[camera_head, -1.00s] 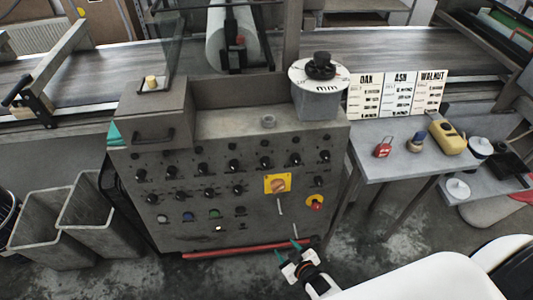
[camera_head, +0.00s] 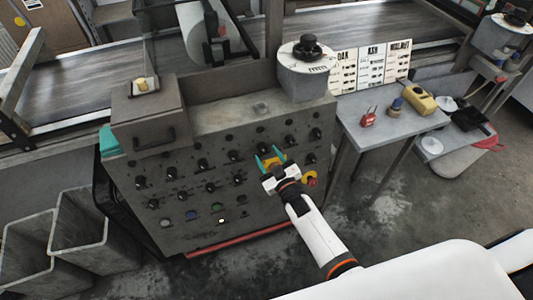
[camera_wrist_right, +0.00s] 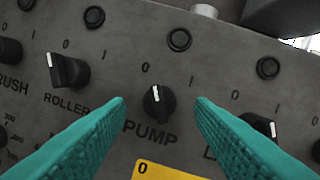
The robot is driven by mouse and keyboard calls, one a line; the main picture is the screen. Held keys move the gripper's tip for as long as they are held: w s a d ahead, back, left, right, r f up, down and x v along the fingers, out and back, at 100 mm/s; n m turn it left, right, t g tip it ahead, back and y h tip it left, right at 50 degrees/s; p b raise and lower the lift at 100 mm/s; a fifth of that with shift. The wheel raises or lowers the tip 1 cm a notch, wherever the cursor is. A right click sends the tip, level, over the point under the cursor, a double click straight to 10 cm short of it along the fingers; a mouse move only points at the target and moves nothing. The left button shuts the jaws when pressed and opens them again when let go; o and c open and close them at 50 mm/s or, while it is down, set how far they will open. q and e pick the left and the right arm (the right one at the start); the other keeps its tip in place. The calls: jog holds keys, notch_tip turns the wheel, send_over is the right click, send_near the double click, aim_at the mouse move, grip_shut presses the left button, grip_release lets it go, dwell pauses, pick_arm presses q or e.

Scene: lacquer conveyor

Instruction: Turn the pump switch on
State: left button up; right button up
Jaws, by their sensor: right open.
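The pump switch (camera_wrist_right: 158,103) is a round black knob with a white pointer mark, under its 0 and 1 marks and above the word PUMP in the right wrist view. Its pointer stands roughly upward in that view; which mark it is set to is hard to tell. My right gripper (camera_head: 271,158) is open, its teal fingers in front of the grey control panel (camera_head: 180,230). In the wrist view the fingers lie on either side of the knob, apart from it. My left gripper is not in view.
The roller knob (camera_wrist_right: 68,70) is left of the pump switch, and another knob (camera_wrist_right: 262,126) is close on the right. A yellow plate (camera_wrist_right: 165,171) is just below. A red and yellow button (camera_head: 309,179) is at the panel's right. A side table (camera_head: 385,130) stands beyond.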

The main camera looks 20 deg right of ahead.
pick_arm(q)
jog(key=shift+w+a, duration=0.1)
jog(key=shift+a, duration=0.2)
pick_arm(e)
jog(key=shift+w+a, duration=0.1)
jog(key=shift+w, duration=0.8)
jog(key=shift+c, duration=0.3)
jog(key=c, duration=0.9)
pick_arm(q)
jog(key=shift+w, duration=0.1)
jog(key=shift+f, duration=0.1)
pick_arm(e)
jog(key=shift+m, duration=0.3)
pick_arm(q)
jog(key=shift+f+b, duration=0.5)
jog(key=shift+b, duration=0.1)
pick_arm(e)
jog(key=m+h, duration=0.1)
jog(key=m, duration=0.3)
jog(key=m+h, duration=0.1)
jog(key=m, duration=0.4)
jog(key=m+h, duration=0.1)
jog(key=m, duration=0.3)
jog(key=shift+a+h, duration=0.35)
jog(key=shift+h, duration=0.05)
jog(key=shift+m, duration=0.4)
